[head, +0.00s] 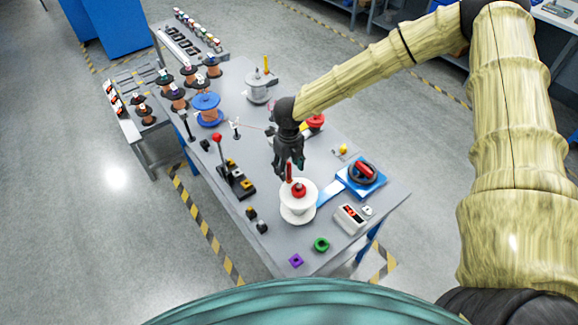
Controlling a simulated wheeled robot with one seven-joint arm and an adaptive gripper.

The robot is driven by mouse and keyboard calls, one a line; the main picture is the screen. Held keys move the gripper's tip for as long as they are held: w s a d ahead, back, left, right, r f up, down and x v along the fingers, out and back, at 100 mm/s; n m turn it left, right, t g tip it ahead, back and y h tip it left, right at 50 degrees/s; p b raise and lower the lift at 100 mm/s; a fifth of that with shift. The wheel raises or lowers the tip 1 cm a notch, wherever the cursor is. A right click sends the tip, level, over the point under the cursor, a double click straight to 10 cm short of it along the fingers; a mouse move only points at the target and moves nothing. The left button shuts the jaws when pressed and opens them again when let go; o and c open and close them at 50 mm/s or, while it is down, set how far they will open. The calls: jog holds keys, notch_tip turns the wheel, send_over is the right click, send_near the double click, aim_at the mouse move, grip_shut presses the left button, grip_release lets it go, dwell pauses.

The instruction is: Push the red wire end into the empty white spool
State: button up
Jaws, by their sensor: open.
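A white spool (298,213) stands near the front of the grey table. A red round piece (299,189) sits at its top centre. A slim red upright piece (289,171), possibly the red wire end, shows just above and left of that piece, at my fingertips. My gripper (289,174) points down over the spool's back left side and is open. The red piece overlaps the fingers in the picture. I cannot tell whether it touches them or the spool. The dark fingers partly hide this spot.
A blue fixture with a black wheel (362,172) and a white box with a display (350,219) stand right of the spool. A black block with a red-knobbed lever (235,180) stands left. A grey-white spool (258,92) and blue-flanged spool (207,110) stand farther back.

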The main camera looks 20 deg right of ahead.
jog(key=shift+r, duration=0.1)
jog(key=shift+r+p, duration=0.4)
jog(key=shift+r, duration=3)
